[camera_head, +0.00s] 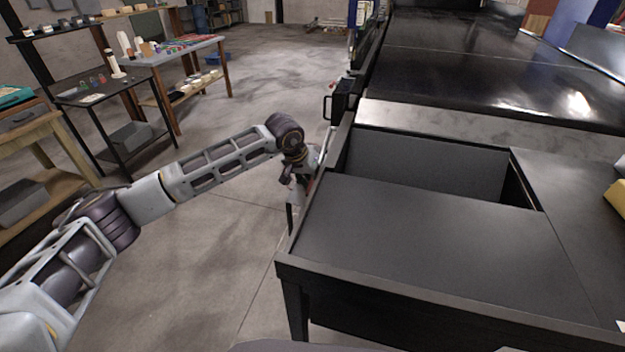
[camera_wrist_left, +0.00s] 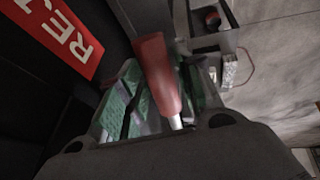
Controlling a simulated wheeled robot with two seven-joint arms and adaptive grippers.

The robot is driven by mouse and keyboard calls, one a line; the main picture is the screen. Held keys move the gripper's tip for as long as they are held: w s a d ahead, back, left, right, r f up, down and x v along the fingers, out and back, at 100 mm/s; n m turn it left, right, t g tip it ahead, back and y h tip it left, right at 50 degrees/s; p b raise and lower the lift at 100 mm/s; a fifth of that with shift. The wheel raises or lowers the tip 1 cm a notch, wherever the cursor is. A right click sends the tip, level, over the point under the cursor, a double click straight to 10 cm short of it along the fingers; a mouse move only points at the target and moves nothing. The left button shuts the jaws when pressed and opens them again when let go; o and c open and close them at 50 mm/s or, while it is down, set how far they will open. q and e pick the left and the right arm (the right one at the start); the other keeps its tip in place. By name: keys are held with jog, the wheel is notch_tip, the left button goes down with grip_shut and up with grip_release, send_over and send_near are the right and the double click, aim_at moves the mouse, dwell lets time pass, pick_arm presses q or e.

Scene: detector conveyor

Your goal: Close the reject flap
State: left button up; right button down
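My left arm reaches across to the left side of the black conveyor end unit (camera_head: 430,240). My left gripper (camera_head: 298,188) is beside that side wall, small and partly hidden in the head view. In the left wrist view, a red handle (camera_wrist_left: 158,75) with a pale metal stem lies between the green-padded fingers (camera_wrist_left: 160,100). The pads are close on both sides of it; I cannot tell whether they press on it. A red sign with white letters, cut off (camera_wrist_left: 60,35), is beside it. The unit's top has an open rectangular gap (camera_head: 425,165); which panel is the reject flap is unclear. My right gripper is not in view.
The dark conveyor belt (camera_head: 460,75) runs away behind the unit. A grey box with a dark red round part (camera_wrist_left: 212,20) is near the handle. Workbenches (camera_head: 180,50) stand at the left. Open concrete floor (camera_head: 270,65) lies between.

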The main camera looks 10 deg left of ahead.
pick_arm(q)
grip_shut()
